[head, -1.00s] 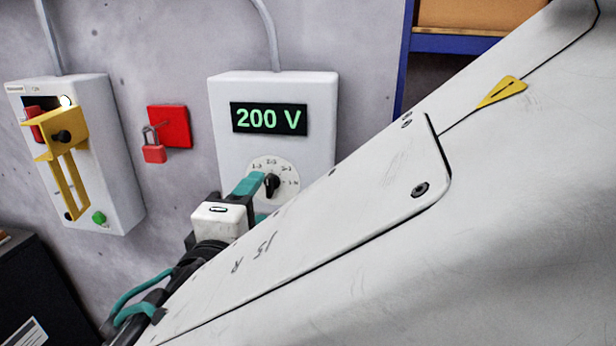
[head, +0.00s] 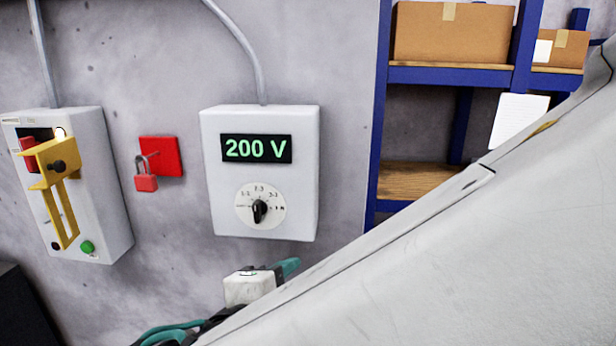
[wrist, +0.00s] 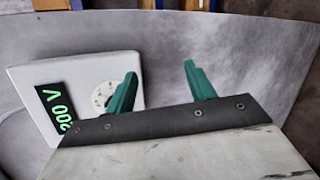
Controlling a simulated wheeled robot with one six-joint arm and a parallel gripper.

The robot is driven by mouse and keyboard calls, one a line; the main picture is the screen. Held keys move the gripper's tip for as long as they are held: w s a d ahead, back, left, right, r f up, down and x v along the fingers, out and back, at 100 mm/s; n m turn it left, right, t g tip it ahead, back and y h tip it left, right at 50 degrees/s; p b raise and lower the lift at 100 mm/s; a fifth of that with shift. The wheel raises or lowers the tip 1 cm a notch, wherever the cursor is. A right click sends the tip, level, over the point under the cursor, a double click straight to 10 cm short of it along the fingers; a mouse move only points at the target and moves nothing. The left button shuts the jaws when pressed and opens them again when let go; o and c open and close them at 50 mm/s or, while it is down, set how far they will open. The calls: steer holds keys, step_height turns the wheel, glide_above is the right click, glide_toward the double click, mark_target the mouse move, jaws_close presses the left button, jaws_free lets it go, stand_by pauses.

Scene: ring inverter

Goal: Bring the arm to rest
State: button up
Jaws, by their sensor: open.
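My gripper (head: 287,267) shows at the bottom middle of the head view, below the meter box and partly hidden by my own arm. In the wrist view its two green fingers (wrist: 160,90) stand apart with nothing between them. The white meter box (head: 308,170) is on the wall, its green display reading 200 V. It also shows in the wrist view (wrist: 75,80), tilted, at the left. Its black selector knob (head: 260,211) is free of the fingers. My white arm fills the lower right of the head view.
A white switch box (head: 105,215) with a yellow bracket (head: 62,195) and green button (head: 88,247) hangs at left. A red padlock (head: 146,183) hangs by a red plate (head: 168,152). A blue shelf (head: 450,75) with cardboard boxes (head: 450,33) stands at right.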

steer(key=s+d+m+g+y, duration=0.1)
steer(key=d+m+g, duration=0.3)
steer(key=d, duration=0.5)
steer(key=s+d+f+m+g+y, duration=0.1)
steer(key=s+d+m+g+y, duration=0.1)
steer(key=d+m, duration=0.5)
steer(key=s+d+m+g+y, duration=0.2)
steer(key=s+d+m+g, duration=0.3)
steer(key=d, duration=0.8)
steer(key=shift+s+f+m+g, duration=0.25)
steer(key=shift+m+g, duration=0.05)
steer(key=shift+m, duration=0.2)
